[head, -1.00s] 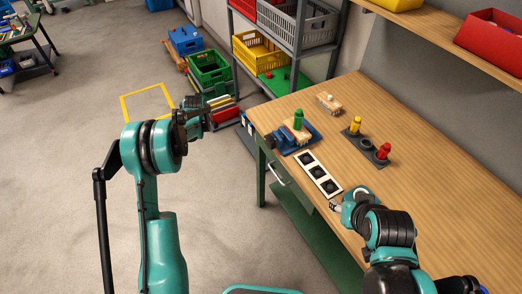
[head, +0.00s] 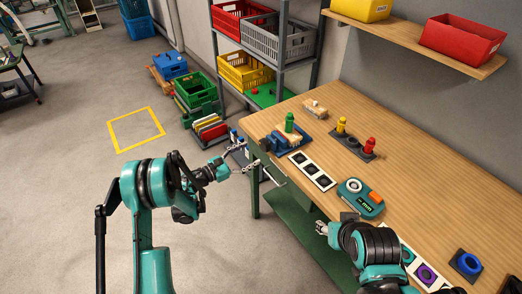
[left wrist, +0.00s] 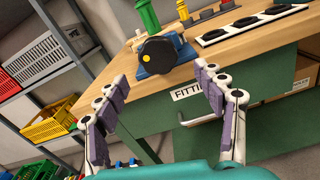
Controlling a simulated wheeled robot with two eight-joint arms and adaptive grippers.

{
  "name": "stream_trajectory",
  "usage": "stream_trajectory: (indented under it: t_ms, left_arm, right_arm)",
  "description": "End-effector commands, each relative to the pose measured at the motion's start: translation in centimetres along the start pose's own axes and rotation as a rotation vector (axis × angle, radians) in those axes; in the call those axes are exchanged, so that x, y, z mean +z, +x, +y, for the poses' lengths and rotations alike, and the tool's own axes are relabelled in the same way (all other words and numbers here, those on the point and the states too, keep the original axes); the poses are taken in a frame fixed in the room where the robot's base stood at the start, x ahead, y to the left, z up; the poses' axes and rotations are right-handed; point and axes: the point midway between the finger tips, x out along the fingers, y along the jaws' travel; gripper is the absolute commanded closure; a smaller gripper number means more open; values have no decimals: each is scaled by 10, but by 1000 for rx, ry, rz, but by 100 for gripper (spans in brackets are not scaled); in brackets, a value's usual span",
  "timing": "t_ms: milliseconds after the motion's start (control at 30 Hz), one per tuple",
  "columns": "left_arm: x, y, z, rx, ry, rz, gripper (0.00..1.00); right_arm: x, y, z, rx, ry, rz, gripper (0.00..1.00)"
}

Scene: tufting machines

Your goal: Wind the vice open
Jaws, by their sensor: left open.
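The blue vice (head: 291,143) is at the near left edge of the workbench (head: 390,165). A green peg (head: 289,122) and a pale wooden block stand at it; I cannot tell how tightly its jaws grip. In the left wrist view the vice (left wrist: 178,52) shows a round black handwheel (left wrist: 157,55) with a yellow dot, facing me. My left gripper (head: 248,157) is open and empty, just off the bench edge by the vice. Its fingers (left wrist: 153,84) spread below and either side of the wheel, apart from it. My right gripper (head: 322,228) hangs by the bench's front edge; its opening is unclear.
A white strip with black squares (head: 312,171) lies right of the vice, and a teal device (head: 361,197) beyond. A holder with yellow and red pegs (head: 353,144) stands behind. A shelf rack (head: 283,70) is at the left end.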

Motion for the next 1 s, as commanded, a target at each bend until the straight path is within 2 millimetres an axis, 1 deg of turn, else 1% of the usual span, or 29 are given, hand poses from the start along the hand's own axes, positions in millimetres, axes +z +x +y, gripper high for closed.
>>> stream_trajectory:
  t_ms: [200, 300, 400, 533, 767, 867, 900, 967, 1000]
  left_arm:
    - [-1, 37, -1, -1, -2, -2, 31]
    - [-1, 52, -1, -1, -3, -2, 31]
    - [0, 62, 0, 1, -3, -2, 31]
    - [1, 69, 0, 2, -4, -2, 31]
    - [1, 69, 1, 3, -4, -2, 31]
    - [1, 69, 1, 3, -4, -2, 54]
    - [1, 69, 1, 4, -4, -2, 65]
    - [1, 69, 1, 3, -4, -3, 81]
    - [1, 69, 1, 3, -4, -3, 81]
  right_arm:
    - [6, 8, 0, 0, 0, 0, 55]
    - [8, 10, 0, 0, 0, 0, 55]
    - [9, 12, 0, 0, 0, 0, 55]
    - [9, 13, 0, 0, 0, 0, 55]
    - [9, 12, 0, 0, 0, 0, 55]
    - [9, 12, 0, 0, 0, 0, 55]
    - [9, 12, 0, 0, 0, 0, 55]
    - [9, 13, 0, 0, 0, 0, 55]
    - [9, 13, 0, 0, 0, 0, 55]
